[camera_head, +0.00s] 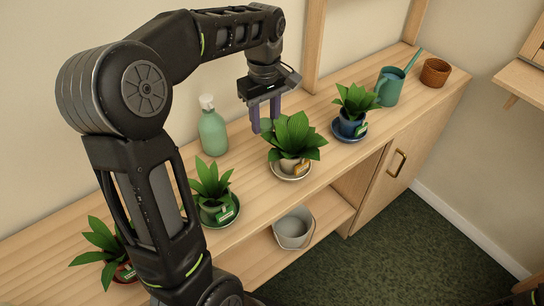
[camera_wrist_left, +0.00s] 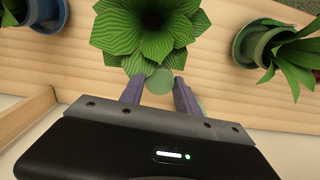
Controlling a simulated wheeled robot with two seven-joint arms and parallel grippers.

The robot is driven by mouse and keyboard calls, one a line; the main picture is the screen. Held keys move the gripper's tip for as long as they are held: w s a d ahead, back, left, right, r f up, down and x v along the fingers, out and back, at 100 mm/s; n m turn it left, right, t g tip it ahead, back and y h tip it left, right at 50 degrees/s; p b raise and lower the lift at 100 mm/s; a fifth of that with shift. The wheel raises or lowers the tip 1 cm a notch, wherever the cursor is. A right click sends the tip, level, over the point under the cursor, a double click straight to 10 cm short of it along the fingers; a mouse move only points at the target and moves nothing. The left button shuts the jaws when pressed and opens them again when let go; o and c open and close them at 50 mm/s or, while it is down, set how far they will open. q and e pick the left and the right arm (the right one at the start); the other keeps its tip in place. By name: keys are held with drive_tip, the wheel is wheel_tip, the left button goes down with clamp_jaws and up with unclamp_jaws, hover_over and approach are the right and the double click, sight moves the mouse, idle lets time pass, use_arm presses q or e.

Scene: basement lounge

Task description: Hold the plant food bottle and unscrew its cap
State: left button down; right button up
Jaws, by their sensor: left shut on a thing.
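My left gripper (camera_head: 265,122) points down over the shelf top, behind the middle potted plant. Its two purple fingers are shut on a small muted-green thing with a round top (camera_head: 267,126), which looks like the plant food bottle. In the left wrist view the same round green top (camera_wrist_left: 159,81) shows between the fingertips (camera_wrist_left: 159,92), close against the plant's leaves. Its lower part is hidden, and I cannot make out a separate cap. My right gripper is not in view.
The middle plant (camera_head: 294,138) stands on a saucer just in front of the gripper. A mint pump bottle (camera_head: 213,132) is to the left, a blue-potted plant (camera_head: 352,122) and teal watering can (camera_head: 390,88) to the right. The wall is close behind.

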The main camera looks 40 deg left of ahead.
use_arm(q)
drive_tip(key=shift+s+a+n, duration=0.2)
drive_tip(key=shift+a+n, duration=0.1)
drive_tip(key=shift+n, duration=0.1)
hover_over(263, 155)
drive_tip(key=shift+f, duration=2.45)
drive_tip(key=shift+f, duration=2.55)
drive_tip(key=c, duration=0.9)
unclamp_jaws()
